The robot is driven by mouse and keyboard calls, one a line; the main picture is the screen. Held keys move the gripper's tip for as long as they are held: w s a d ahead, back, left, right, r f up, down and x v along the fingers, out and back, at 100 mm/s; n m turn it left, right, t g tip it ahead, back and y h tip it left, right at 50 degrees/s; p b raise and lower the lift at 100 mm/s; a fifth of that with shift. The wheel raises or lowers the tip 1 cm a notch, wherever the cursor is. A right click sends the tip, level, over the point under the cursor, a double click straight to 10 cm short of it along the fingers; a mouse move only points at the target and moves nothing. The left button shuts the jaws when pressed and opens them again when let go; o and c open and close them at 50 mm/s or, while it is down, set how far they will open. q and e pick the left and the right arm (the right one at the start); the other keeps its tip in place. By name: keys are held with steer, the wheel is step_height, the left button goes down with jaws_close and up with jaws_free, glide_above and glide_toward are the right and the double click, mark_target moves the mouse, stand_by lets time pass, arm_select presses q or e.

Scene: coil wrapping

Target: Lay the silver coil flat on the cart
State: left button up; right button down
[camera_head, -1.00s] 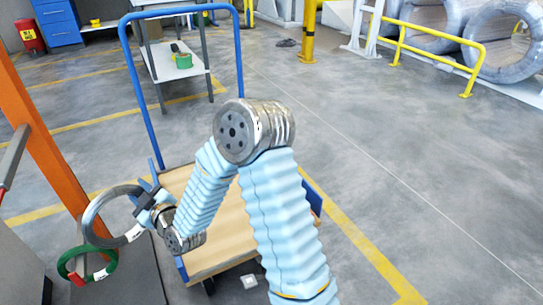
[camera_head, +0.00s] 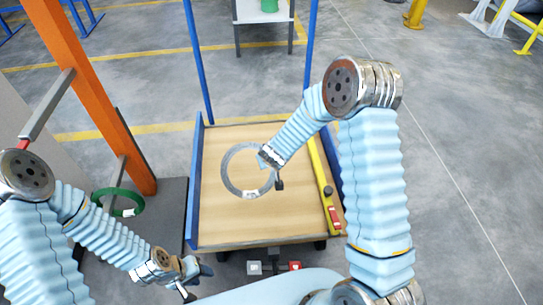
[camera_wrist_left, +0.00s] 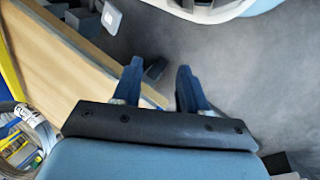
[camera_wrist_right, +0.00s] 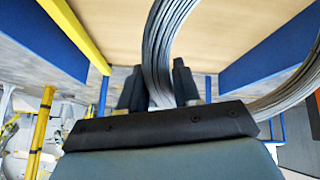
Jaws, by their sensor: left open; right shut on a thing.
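The silver coil (camera_head: 226,172) is a thin grey ring with a white tag, over the wooden deck of the cart (camera_head: 290,215). My right gripper (camera_head: 273,170) is shut on the ring's right side. In the right wrist view, the coil's strands (camera_wrist_right: 157,60) pass between the fingers of my right gripper (camera_wrist_right: 157,88). The ring's face looks roughly level with the deck; I cannot tell whether it touches it. My left gripper (camera_head: 195,275) is open and empty near the cart's front left corner; its spread fingers (camera_wrist_left: 160,85) show in the left wrist view.
A green coil (camera_head: 118,203) hangs at left by the orange post (camera_head: 85,85). A yellow bar (camera_head: 322,180) with a red piece lies along the cart's right edge. Blue handle posts (camera_head: 198,65) rise at the cart's far end. Bare deck surrounds the ring.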

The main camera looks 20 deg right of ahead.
steer(key=shift+a, duration=0.1)
steer(key=shift+r, duration=0.1)
arm_select(q)
step_height(320, 180, down, 7)
steer(key=a+b, duration=0.2)
steer(key=b, duration=0.4)
steer(key=shift+w+r+b, duration=0.15)
steer(key=shift+w+b, duration=0.25)
arm_select(e)
step_height(320, 180, down, 10)
steer(key=shift+r, duration=0.15)
arm_select(q)
steer(key=shift+a, duration=0.1)
arm_select(e)
steer(key=c, duration=0.9)
jaws_free()
steer(key=shift+o, duration=0.9)
steer(key=shift+s, duration=0.15)
